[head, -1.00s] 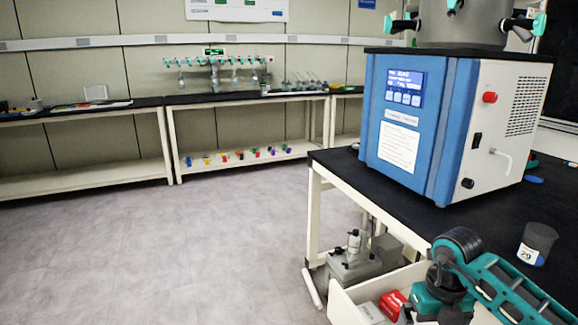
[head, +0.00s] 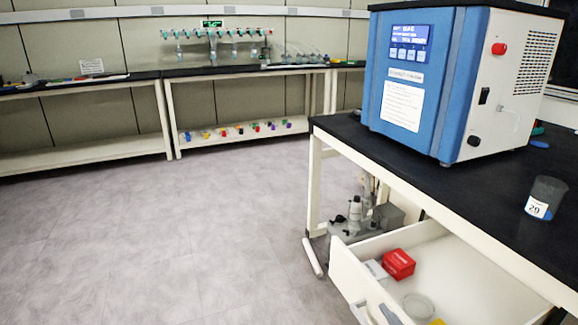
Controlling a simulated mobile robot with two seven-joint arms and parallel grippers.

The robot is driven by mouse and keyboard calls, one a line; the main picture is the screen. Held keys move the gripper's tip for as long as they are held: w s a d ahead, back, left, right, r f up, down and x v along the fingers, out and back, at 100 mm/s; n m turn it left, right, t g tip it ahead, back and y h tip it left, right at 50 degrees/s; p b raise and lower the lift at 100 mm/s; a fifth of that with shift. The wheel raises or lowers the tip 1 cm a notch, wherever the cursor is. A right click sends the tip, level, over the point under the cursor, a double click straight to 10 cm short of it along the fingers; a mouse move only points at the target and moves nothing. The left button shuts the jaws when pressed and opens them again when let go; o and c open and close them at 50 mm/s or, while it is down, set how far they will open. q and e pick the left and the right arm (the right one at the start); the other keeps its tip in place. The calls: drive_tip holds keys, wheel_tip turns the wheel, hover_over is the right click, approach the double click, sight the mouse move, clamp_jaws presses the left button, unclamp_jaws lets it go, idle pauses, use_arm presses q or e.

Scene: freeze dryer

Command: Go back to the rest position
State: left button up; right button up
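The blue and white freeze dryer (head: 413,85) stands on the black-topped bench (head: 400,175) at the right in the head view. A dark cup labelled 29 (head: 545,197) stands upright on the bench at the right, in front of the dryer. Below the bench top, a white drawer (head: 350,280) is pulled open. A red box (head: 398,264), a pale box and a round clear dish (head: 418,306) lie in it. Neither of my grippers can be made out in this view.
A grey pump (head: 356,222) sits on the floor under the bench, behind the drawer. A long back bench (head: 215,70) carries a row of glassware, with several small coloured items on its lower shelf. The grey floor (head: 150,245) at the left and middle is clear.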

drive_tip(key=s+d+f+m+g+h+b, duration=0.25)
drive_tip(key=s+f+m+g, duration=0.35)
drive_tip(key=s+f, duration=0.45)
use_arm(q)
drive_tip(key=s+a+r+y+p, duration=0.1)
drive_tip(key=a+r+p, duration=0.2)
drive_tip(key=r+p, duration=0.6)
drive_tip(key=p, duration=0.7)
drive_tip(key=shift+s+r, duration=0.15)
drive_tip(key=shift+r, duration=0.05)
use_arm(e)
wheel_tip(320, 180, up, 9)
drive_tip(key=d+h, duration=0.1)
drive_tip(key=d, duration=0.1)
drive_tip(key=shift+d, duration=0.2)
drive_tip(key=shift+f, duration=0.15)
use_arm(q)
drive_tip(key=shift+d+f, duration=0.1)
drive_tip(key=shift+d, duration=0.05)
